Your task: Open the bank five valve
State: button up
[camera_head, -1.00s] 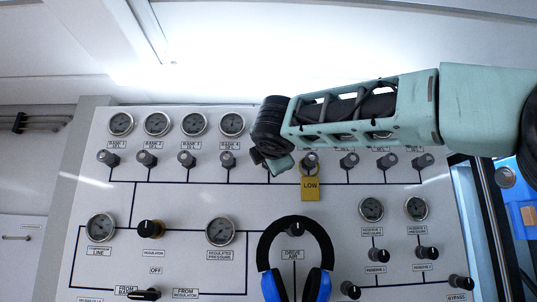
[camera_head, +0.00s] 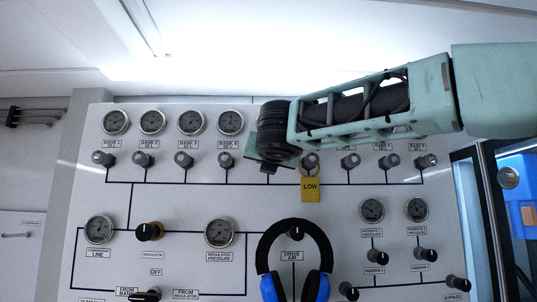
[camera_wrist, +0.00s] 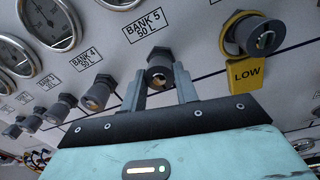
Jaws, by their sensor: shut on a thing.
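The bank five valve is a dark knob (camera_wrist: 160,58) under the BANK 5 label (camera_wrist: 146,25) in the wrist view. My gripper (camera_wrist: 160,84) has one finger on each side of this knob and is shut on it. In the head view my gripper (camera_head: 268,158) is at the panel's upper row, and my wrist hides the bank five knob and its label. I cannot tell from the knob's face how far it is turned.
Right of the bank five knob, a neighbouring knob (camera_wrist: 256,34) carries a yellow LOW tag (camera_wrist: 245,74). The bank 4 knob (camera_wrist: 99,95) is to the left. Blue headphones (camera_head: 297,262) hang lower on the panel (camera_head: 180,205).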

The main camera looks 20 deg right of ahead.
jog(key=shift+f+n, duration=0.2)
jog(key=shift+n, duration=0.5)
jog(key=o, duration=1)
jog(key=shift+r, duration=0.1)
jog(key=b+v, duration=0.6)
jog(key=v, duration=1.1)
jog(key=shift+s, duration=0.2)
jog(key=shift+b, duration=0.3)
